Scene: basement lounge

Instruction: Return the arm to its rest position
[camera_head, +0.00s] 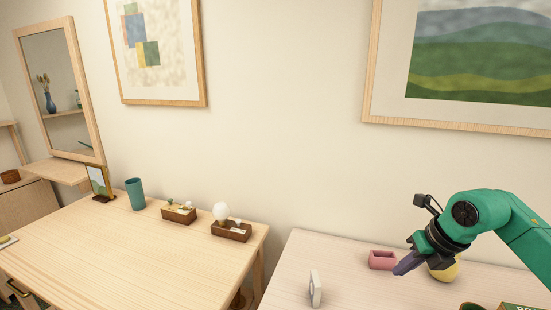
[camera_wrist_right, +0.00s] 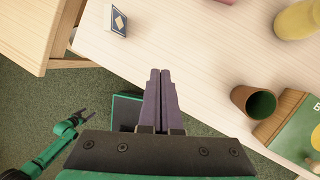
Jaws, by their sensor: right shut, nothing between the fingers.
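My right arm, green with a black wrist, comes in from the right in the head view. Its gripper (camera_head: 402,266) is above the pale table at the right, with its purple-grey fingers pointing left and down. In the right wrist view the two fingers (camera_wrist_right: 160,75) lie together with nothing between them. They appear above the table's front edge, with the floor partly below. My left gripper (camera_wrist_right: 82,118) shows small at the left of the right wrist view, over the green carpet; its fingers look apart and empty. The left arm is not in the head view.
A brown cup (camera_wrist_right: 241,96) and a green box (camera_wrist_right: 301,138) stand right. Another table (camera_head: 120,250) is left.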

